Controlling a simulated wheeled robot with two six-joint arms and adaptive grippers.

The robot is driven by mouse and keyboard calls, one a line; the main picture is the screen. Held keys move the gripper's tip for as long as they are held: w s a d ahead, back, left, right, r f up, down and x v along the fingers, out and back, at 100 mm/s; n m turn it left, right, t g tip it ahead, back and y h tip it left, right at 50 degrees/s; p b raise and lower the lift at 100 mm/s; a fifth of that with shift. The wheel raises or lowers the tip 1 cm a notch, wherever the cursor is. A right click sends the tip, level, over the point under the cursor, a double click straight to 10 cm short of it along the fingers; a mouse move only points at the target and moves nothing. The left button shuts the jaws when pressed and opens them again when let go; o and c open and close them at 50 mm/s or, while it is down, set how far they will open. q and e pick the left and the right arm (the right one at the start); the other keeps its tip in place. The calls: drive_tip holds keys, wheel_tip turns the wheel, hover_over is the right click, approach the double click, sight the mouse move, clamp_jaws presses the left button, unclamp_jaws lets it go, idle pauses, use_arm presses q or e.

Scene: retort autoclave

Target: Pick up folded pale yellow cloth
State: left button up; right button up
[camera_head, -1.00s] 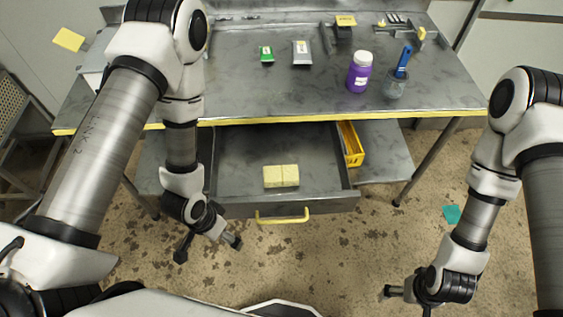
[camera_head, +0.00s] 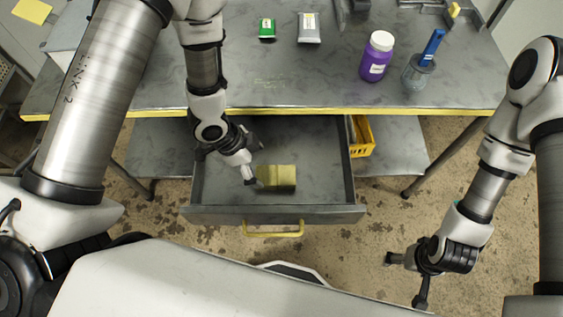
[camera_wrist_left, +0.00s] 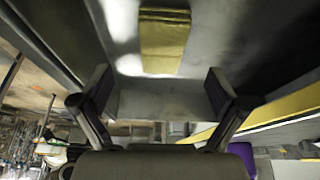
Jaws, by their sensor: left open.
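The folded pale yellow cloth (camera_head: 276,178) lies flat in the open drawer (camera_head: 318,190) under the workbench. It also shows in the left wrist view (camera_wrist_left: 163,42), ahead of the fingers and roughly midway between them. My left gripper (camera_head: 252,163) is over the drawer at the cloth's left edge. Its two fingers are spread wide in the left wrist view (camera_wrist_left: 160,92), with nothing between the tips. My right gripper (camera_head: 405,280) hangs over the floor at the lower right, away from the drawer. Its fingers appear spread apart, with nothing seen between them.
The drawer has a yellow handle (camera_head: 273,230) at its front. A yellow bin (camera_head: 360,136) stands right of it. The bench top (camera_head: 300,80) above holds a purple jar (camera_head: 377,57), a cup with a blue-handled tool (camera_head: 418,72), a green packet (camera_head: 267,28) and a grey packet (camera_head: 309,28).

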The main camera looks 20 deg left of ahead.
sight(273, 175)
use_arm(q)
drive_tip(key=shift+w+d+f, duration=0.15)
drive_tip(key=shift+w+f, duration=0.35)
drive_tip(key=d+f+p, duration=0.1)
drive_tip(key=d+f, duration=0.1)
drive_tip(key=f, duration=0.1)
drive_tip(key=shift+s+d+f+p, duration=0.15)
drive_tip(key=shift+d+f+p, duration=0.1)
drive_tip(key=shift+p, duration=0.15)
drive_tip(key=f, duration=0.1)
drive_tip(key=w+f, duration=0.1)
drive_tip(key=shift+d+f, duration=0.3)
drive_tip(key=shift+s+r, duration=0.1)
drive_tip(key=shift+s, duration=0.1)
drive_tip(key=c, duration=1.1)
use_arm(e)
drive_tip(key=shift+r, duration=0.75)
